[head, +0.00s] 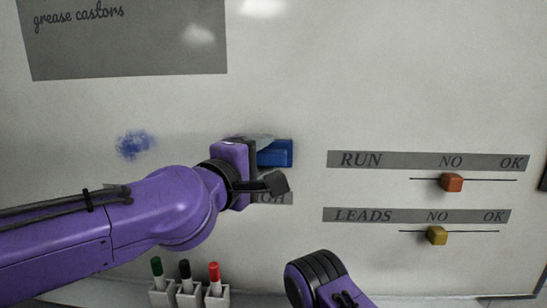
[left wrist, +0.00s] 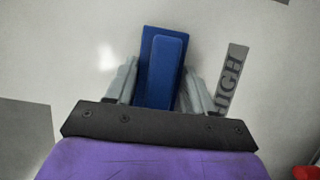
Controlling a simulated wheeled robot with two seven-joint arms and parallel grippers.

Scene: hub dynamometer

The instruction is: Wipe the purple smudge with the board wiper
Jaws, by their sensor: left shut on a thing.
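A blue-violet smudge (head: 133,144) is on the white board, left of my left gripper in the head view. The board wiper (head: 276,153) is a blue block, and it also shows in the left wrist view (left wrist: 163,65). My left gripper (head: 265,160) is shut on the wiper, with one grey finger on each side of it in the left wrist view. The wiper is at the board, to the right of the smudge and apart from it. I cannot tell whether it touches the board. The fingers of my right gripper are not seen; only part of my right arm shows at the bottom.
A grey label reading HIGH (left wrist: 229,80) is beside the wiper, partly hidden by my gripper. An orange slider (head: 451,183) and a yellow slider (head: 437,235) are at the right. A pen holder (head: 188,299) with green, black and red markers is below. The board around the smudge is clear.

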